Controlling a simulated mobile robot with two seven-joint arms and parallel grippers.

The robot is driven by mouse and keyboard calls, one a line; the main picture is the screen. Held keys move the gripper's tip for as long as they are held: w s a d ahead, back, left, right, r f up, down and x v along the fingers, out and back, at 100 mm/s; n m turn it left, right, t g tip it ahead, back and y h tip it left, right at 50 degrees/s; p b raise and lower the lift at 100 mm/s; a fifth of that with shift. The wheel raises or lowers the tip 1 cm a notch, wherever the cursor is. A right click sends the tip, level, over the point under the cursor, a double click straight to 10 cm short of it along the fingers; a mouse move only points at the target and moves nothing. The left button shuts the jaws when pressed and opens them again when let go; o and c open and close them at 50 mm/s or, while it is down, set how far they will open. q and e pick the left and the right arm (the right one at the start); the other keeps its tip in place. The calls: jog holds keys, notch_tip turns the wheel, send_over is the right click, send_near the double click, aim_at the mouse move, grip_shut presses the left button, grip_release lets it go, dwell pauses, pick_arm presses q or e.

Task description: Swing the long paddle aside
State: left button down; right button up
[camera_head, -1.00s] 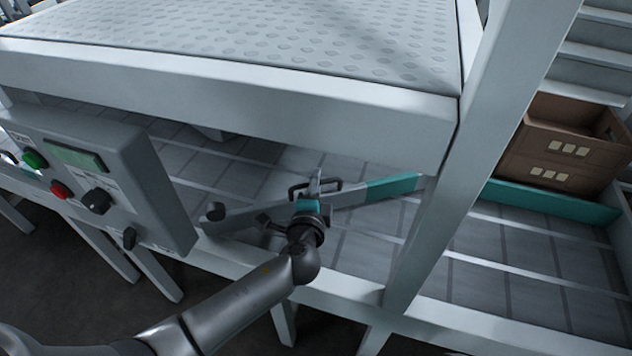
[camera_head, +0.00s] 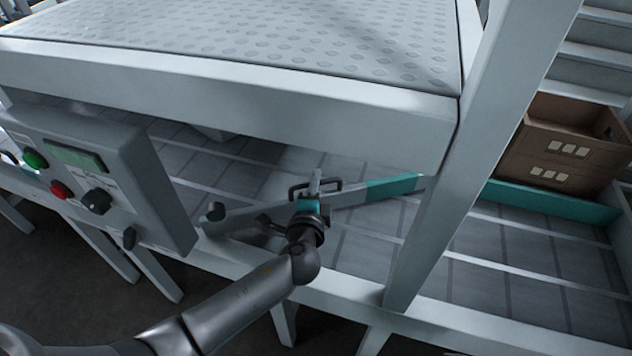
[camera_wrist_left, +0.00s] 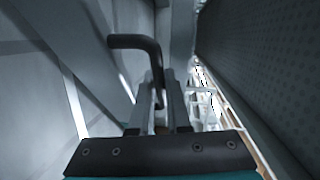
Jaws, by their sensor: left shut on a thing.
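The long paddle (camera_head: 348,197) is a grey bar lying over the conveyor, with a teal part (camera_head: 392,185) toward its right end. It runs from a pivot end at the left to behind the white post. A dark handle (camera_head: 329,185) stands on it, and it also shows in the left wrist view (camera_wrist_left: 141,42). My left gripper (camera_head: 314,190) is shut on the handle. In the left wrist view the two fingers (camera_wrist_left: 166,104) close around the handle's dark bar. The paddle's far right end is hidden behind the post. My right gripper is not in view.
A control box (camera_head: 150,190) with buttons and knobs stands left of my arm. A brown crate (camera_head: 543,172) sits at the right behind a teal rail (camera_head: 545,202).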

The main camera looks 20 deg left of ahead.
pick_arm(q)
jog(key=shift+s+f, duration=0.1)
dwell(0.4)
